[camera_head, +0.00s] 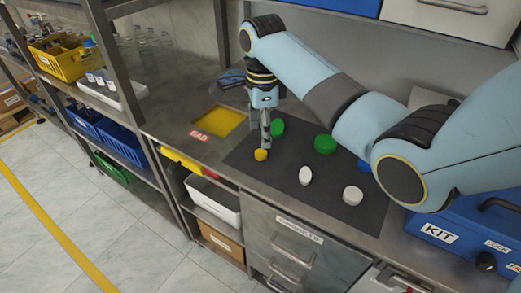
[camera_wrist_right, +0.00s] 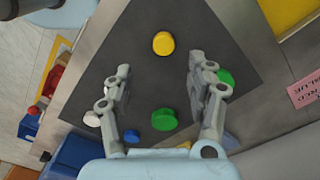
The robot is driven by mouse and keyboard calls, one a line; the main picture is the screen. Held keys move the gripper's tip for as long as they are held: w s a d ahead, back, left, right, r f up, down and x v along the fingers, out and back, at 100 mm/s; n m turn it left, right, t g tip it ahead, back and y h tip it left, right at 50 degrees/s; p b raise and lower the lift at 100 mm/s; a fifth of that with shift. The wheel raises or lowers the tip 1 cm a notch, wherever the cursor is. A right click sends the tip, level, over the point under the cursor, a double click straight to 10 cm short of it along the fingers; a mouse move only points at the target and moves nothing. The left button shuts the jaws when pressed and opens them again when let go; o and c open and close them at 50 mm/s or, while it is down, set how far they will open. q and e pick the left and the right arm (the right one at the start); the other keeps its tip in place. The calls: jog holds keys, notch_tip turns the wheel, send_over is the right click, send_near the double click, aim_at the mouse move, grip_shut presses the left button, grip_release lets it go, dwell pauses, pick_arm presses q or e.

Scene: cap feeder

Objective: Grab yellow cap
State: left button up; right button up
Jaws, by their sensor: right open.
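The yellow cap (camera_head: 260,155) lies on the dark mat (camera_head: 285,192) near its left corner. It also shows in the right wrist view (camera_wrist_right: 163,43), beyond the fingertips and roughly centred between them. My right gripper (camera_head: 266,140) points down just above and behind the yellow cap in the head view. In the wrist view its fingers (camera_wrist_right: 158,75) are apart with nothing held between them. My left gripper is not in view.
Green caps (camera_head: 325,144), white caps (camera_head: 305,176) and a blue cap (camera_head: 364,165) lie on the mat. A yellow square area (camera_head: 219,121) with a red label is on the bench to the left. A blue KIT case (camera_head: 462,232) stands at the right.

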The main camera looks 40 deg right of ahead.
aim_at(261, 152)
jog(key=shift+f, duration=0.9)
jog(key=f, duration=0.4)
jog(key=shift+w+f, duration=0.3)
jog(key=shift+f, duration=0.35)
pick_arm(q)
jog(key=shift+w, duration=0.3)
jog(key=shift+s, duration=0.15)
pick_arm(e)
jog(key=shift+c, duration=0.3)
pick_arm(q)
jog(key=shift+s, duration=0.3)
pick_arm(e)
jog(key=c, duration=0.7)
